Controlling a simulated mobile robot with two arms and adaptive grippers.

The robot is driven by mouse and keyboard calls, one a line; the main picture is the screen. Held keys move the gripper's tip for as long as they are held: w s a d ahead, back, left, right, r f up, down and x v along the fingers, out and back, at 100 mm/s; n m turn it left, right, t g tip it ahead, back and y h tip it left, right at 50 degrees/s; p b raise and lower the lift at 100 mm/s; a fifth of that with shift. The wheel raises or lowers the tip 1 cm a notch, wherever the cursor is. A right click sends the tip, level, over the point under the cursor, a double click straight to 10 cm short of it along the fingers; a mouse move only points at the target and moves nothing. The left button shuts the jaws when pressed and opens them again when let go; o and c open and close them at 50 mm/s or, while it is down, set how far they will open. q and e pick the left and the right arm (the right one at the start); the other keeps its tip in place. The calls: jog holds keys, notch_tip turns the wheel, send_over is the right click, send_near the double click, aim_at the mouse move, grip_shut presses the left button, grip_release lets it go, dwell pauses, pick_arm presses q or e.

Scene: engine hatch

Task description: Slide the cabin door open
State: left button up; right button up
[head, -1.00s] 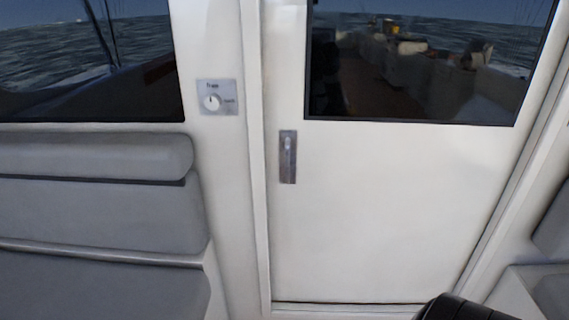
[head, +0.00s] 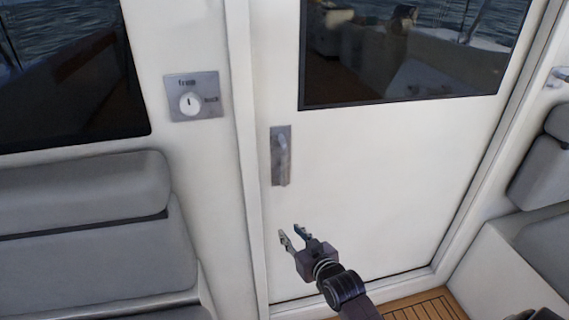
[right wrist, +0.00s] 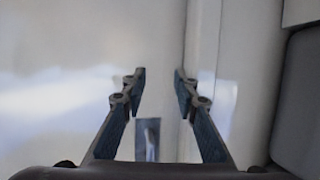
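The white cabin door (head: 385,180) is closed in its frame, with a dark window in its upper part. Its metal handle plate (head: 281,156) is on the door's left edge in the head view. The handle plate also shows in the right wrist view (right wrist: 147,139), between the fingers and low in the picture. My right gripper (head: 292,235) is open and empty, below the handle and apart from it in the head view. Its two spread fingers also show in the right wrist view (right wrist: 160,78). My left gripper is not in view.
A metal panel with a round white knob (head: 190,103) is on the wall left of the door. Grey seats (head: 90,235) stand at the left, and more grey cushions (head: 540,180) at the right. A wooden floor strip (head: 425,305) shows at the bottom.

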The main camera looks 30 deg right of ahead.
aim_at(285, 165)
notch_tip(285, 165, up, 20)
jog(key=w+d+t, duration=0.1)
jog(key=t, duration=0.3)
pick_arm(q)
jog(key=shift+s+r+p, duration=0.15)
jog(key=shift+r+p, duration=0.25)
jog(key=shift+p, duration=0.05)
pick_arm(e)
jog(key=shift+w+d+f, duration=0.1)
jog(key=shift+w+d, duration=0.05)
jog(key=shift+w, duration=1.55)
jog(key=shift+w+d+f, duration=0.1)
jog(key=shift+w, duration=1.6)
grip_shut()
